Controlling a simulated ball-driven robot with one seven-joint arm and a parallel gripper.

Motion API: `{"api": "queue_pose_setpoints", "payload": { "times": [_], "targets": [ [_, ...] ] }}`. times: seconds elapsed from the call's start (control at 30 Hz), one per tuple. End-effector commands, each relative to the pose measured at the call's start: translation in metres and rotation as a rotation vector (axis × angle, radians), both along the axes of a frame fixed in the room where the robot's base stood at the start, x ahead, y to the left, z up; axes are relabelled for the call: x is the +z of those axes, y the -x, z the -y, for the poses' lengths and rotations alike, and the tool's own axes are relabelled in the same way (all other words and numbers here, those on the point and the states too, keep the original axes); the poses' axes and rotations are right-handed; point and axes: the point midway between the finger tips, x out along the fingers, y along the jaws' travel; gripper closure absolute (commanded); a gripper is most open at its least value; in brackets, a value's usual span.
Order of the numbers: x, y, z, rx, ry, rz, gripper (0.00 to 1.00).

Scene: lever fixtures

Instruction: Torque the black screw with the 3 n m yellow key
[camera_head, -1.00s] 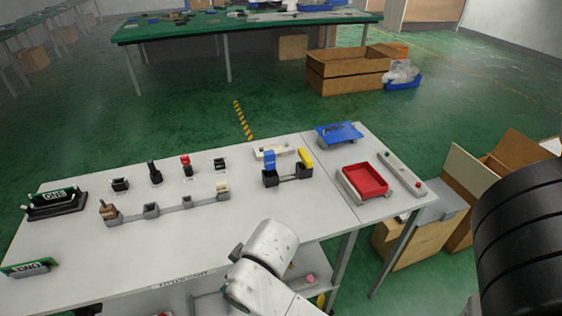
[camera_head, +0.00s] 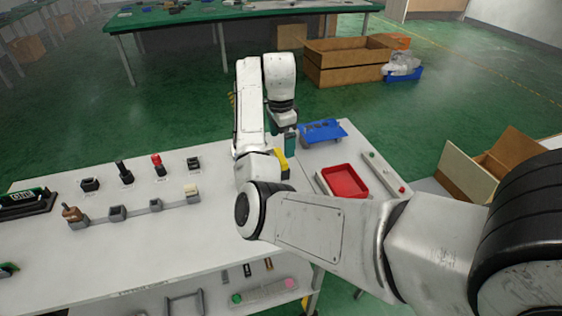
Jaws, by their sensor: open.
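The yellow key (camera_head: 281,159) shows only in part behind my arm, at the right of the white table. In the head view my gripper (camera_head: 290,148) points down from my raised wrist, just above and beside the yellow key. My gripper is open; its fingertips are largely hidden, and I cannot tell whether they touch the key. The key's holder and the blue key beside it are hidden behind my arm. A black upright piece (camera_head: 123,172), which looks like the black screw, stands at the back left of the table, left of a red-topped one (camera_head: 158,165).
A row of grey sockets (camera_head: 155,205) lies in front of the screws. A red tray (camera_head: 344,181) and a blue tray (camera_head: 323,131) are at the right. Cardboard boxes (camera_head: 500,160) stand beyond the table's right edge.

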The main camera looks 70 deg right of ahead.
Motion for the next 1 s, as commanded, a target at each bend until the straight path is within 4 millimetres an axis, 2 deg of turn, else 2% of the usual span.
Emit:
{"api": "queue_pose_setpoints", "payload": {
  "times": [0.1, 0.2, 0.4, 0.73, 1.0],
  "targets": [
    [0.01, -0.001, 0.006, -0.078, -0.037, 0.007, 0.0],
    [0.006, -0.001, 0.007, -0.103, -0.052, 0.004, 0.0],
    [-0.024, -0.001, 0.006, -0.105, -0.054, 0.003, 0.0],
    [-0.052, -0.002, 0.006, -0.103, -0.051, 0.005, 0.0],
    [-0.089, -0.004, 0.005, -0.103, -0.053, 0.005, 0.0]
  ]
}}
